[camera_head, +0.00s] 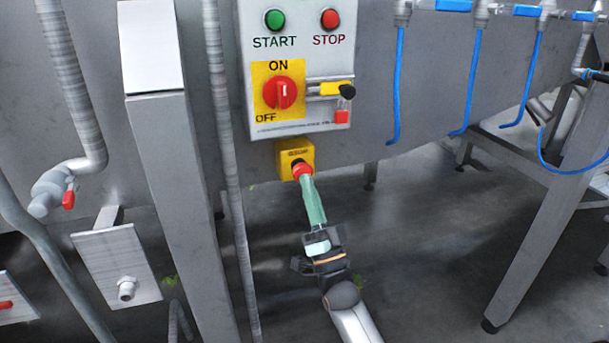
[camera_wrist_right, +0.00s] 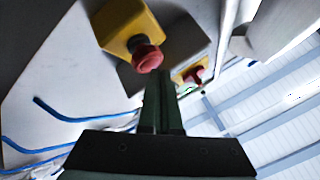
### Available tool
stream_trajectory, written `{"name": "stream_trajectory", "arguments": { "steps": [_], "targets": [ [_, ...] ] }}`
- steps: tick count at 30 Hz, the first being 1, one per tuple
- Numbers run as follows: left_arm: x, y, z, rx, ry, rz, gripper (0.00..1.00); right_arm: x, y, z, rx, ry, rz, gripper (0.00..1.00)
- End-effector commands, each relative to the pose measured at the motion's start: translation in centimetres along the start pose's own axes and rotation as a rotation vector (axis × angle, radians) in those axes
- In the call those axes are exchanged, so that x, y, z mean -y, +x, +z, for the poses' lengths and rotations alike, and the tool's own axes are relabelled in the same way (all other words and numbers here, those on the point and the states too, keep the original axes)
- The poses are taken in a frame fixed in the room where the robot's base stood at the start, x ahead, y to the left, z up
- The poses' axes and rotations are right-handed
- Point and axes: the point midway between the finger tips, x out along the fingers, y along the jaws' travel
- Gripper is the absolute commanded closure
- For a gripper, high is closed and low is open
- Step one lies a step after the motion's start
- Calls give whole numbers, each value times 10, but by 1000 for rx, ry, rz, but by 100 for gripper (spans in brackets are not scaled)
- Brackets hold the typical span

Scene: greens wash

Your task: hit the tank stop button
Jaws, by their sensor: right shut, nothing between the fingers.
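A control panel (camera_head: 296,100) is fixed to the grey tank. It carries a green START button (camera_head: 275,19) and a red STOP button (camera_head: 329,18). Below the panel is a yellow box (camera_head: 291,150) with a red mushroom button (camera_head: 301,169). In the right wrist view the yellow box (camera_wrist_right: 122,22) and its red mushroom button (camera_wrist_right: 147,56) lie just beyond the fingertips. My right gripper (camera_head: 307,181) is shut and empty, its green fingers pointing up at this mushroom button. The tips overlap the button's lower edge in view; I cannot tell whether they touch. My left gripper is not in view.
The panel also has a red rotary ON/OFF switch (camera_head: 280,92) and a yellow-black part (camera_head: 332,89). A thin vertical pipe (camera_head: 226,160) and a thick steel post (camera_head: 180,180) stand left. Blue hoses (camera_head: 396,85) hang right. The floor below is open.

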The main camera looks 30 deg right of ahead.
Motion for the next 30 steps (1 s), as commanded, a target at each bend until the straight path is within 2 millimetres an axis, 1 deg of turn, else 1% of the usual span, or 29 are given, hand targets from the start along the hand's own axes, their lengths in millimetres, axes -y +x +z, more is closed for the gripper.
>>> {"name": "stream_trajectory", "arguments": {
  "steps": [12,20,30],
  "targets": [
    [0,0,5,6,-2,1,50,-3,4,3,0,0,-1,100],
    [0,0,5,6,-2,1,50,-3,5,3,0,0,0,100],
    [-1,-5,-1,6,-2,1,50,5,-4,-5,0,1,0,100]
  ]
}}
